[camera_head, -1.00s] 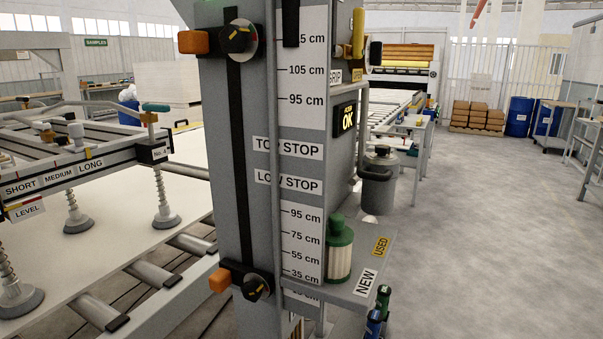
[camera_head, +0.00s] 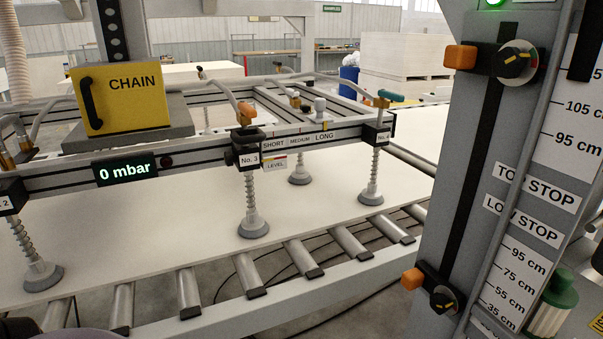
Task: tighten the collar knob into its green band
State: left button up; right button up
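An upper stop collar with an orange block (camera_head: 460,57) sits on the grey column at the right, with a round black knob (camera_head: 516,64) on a grey dial. A lower stop collar with an orange block (camera_head: 413,279) has a similar black knob (camera_head: 444,300). Both knobs carry a small orange or yellow mark. I cannot make out a green band on either dial, nor tell which knob is the task's. Neither of my grippers shows. Dark shapes at the bottom left edge are too cropped to identify.
A suction frame beam (camera_head: 75,180) with several cups stands over a white board (camera_head: 150,230) on rollers. Its display (camera_head: 126,172) reads 0 mbar. A yellow CHAIN box (camera_head: 120,97) is at the left. A green-capped canister (camera_head: 556,300) stands right of the column.

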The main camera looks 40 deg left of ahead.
aim_at(229, 158)
jog(key=u, duration=1.55)
